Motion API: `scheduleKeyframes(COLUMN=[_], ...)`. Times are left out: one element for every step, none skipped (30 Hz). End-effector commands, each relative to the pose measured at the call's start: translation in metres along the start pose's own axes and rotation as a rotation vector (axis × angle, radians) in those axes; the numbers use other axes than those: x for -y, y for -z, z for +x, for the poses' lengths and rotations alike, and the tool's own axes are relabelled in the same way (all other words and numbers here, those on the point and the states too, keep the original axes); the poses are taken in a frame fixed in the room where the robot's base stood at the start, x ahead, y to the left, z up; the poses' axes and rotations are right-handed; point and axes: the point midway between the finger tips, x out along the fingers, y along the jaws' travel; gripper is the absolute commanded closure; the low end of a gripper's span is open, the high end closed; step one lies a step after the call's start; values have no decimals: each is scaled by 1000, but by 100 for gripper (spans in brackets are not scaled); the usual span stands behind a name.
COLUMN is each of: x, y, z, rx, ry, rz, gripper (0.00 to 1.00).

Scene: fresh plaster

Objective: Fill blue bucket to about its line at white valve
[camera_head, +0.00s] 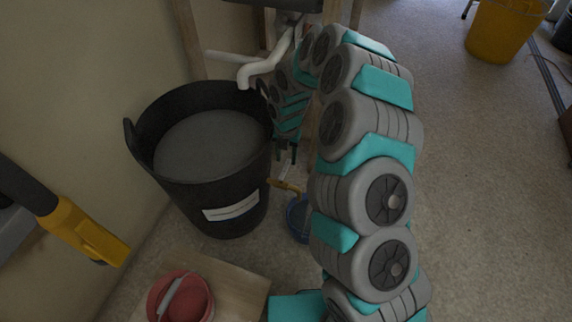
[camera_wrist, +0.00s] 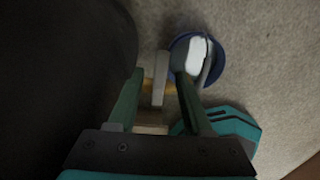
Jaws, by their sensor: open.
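The blue bucket (camera_head: 297,226) stands on the floor at the right foot of the black tub, partly hidden behind my arm. It also shows in the wrist view (camera_wrist: 219,72), with a pale patch inside; I cannot tell whether that is its contents or a fitting. A brass-coloured tap (camera_head: 286,187) sticks out of the tub's side above the bucket. The pale valve handle (camera_wrist: 161,72) lies between my fingers in the wrist view. My gripper (camera_wrist: 158,78) is open around it, with gaps visible on both sides. No line on the bucket is readable.
The big black tub (camera_head: 180,190), holding grey liquid, stands left of my arm. A white pipe (camera_head: 262,72) hangs over its rim. A red bucket (camera_head: 160,288) sits on a wooden board (camera_head: 235,287) in front. A yellow bucket (camera_head: 500,30) stands far right; the floor there is open.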

Motion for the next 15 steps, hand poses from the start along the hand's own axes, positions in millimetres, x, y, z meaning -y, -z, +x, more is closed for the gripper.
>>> scheduleKeyframes(x=[0, 0, 0, 0, 0, 0, 0, 0, 0, 0, 0, 0, 0, 0, 0], y=[0, 0, 0, 0, -1, -1, -1, -1, -1, -1, -1, -1, -1, -1, -1], z=[-7, -10, -15, -18, -21, -25, -29, -32, -36, -40, -43, -48, -51, -55, -59], rx=[1, 1, 1, 2, 2, 2, 3, 3, 3, 3, 3, 3, 3, 3, 3], ry=[-1, -1, -1, -1, -1, -2, -2, -2, -2, -2, -2, -2, -2, -1, -1], rz=[0, 0, 0, 0, 0, 0, 0, -1, -1, -1, -1, -1, -1, -1, -1], gripper=[50, 50, 50, 50, 50, 50, 50, 50, 50, 50, 50, 50, 50, 50, 50])
